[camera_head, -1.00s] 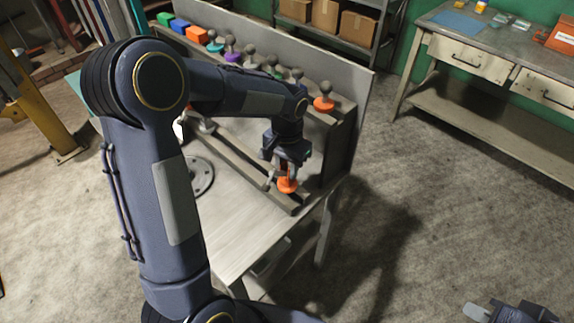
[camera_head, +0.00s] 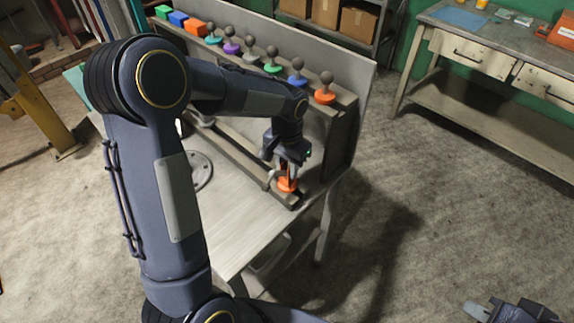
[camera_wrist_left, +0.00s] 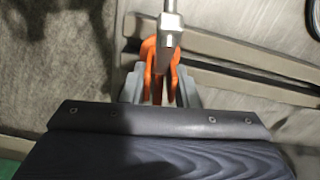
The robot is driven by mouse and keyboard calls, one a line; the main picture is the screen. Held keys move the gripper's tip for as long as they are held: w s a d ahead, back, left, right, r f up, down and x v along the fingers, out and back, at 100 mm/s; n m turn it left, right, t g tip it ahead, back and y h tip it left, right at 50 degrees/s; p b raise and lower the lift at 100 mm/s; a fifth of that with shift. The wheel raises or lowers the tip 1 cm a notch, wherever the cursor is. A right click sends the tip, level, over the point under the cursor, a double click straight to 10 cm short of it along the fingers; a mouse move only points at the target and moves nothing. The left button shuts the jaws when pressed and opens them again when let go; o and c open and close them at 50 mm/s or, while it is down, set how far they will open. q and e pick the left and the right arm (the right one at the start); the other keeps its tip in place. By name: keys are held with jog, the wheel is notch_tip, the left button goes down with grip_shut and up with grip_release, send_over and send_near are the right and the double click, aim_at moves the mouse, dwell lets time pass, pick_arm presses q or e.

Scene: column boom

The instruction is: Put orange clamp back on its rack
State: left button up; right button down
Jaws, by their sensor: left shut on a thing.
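The orange clamp (camera_head: 288,185) is in my left gripper (camera_head: 288,173), at the near end of the dark rails on the bench. In the left wrist view the orange clamp (camera_wrist_left: 149,62) shows between the two grey fingers of the left gripper (camera_wrist_left: 160,88), which are shut on it. A light metal bar (camera_wrist_left: 168,40) crosses in front of it there. Whether the clamp touches the rail is unclear. The rails (camera_head: 235,150) run along the bench; my arm hides part of them. My right gripper (camera_head: 508,312) is at the bottom right edge, partly cut off; its jaws are unclear.
A raised ledge behind the rails carries several coloured-base knobs, including an orange one (camera_head: 325,96), and coloured blocks (camera_head: 195,28). A panel (camera_head: 345,75) stands behind them. A round metal plate (camera_head: 200,172) lies on the bench. Open floor lies right, before another workbench (camera_head: 500,60).

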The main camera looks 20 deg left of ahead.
pick_arm(q)
jog(key=o, duration=0.7)
jog(key=shift+r+p, duration=2.9)
jog(key=shift+r, duration=0.9)
jog(key=shift+o, duration=0.4)
jog(key=o, duration=0.5)
